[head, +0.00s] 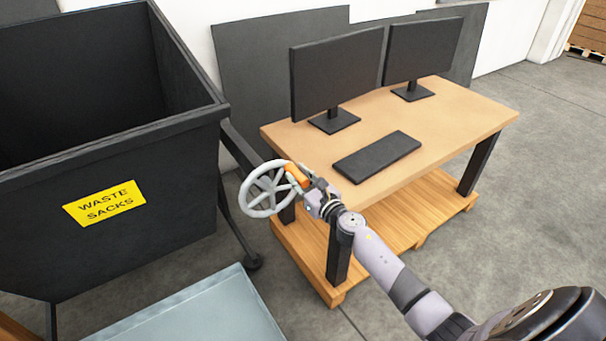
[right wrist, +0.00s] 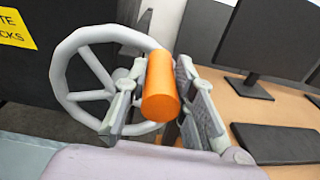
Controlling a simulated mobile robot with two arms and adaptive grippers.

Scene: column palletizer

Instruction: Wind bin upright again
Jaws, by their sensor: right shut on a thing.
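The black bin (head: 110,220) with a yellow "WASTE SACKS" label (head: 104,202) fills the left of the head view. Its open top faces up and it looks roughly level. A grey spoked handwheel (head: 246,196) is at its right side, with an orange handle (head: 297,175). My right gripper (head: 305,181) is shut on the orange handle. In the right wrist view the handle (right wrist: 161,88) sits between the two fingers, with the wheel (right wrist: 72,45) behind to the left. My left gripper does not show.
A wooden desk (head: 450,112) with two monitors (head: 335,75) and a black keyboard (head: 377,156) stands right of the wheel, over a wooden pallet (head: 400,225). A pale blue-grey surface (head: 205,315) lies below the bin. Grey floor (head: 555,150) is clear at right.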

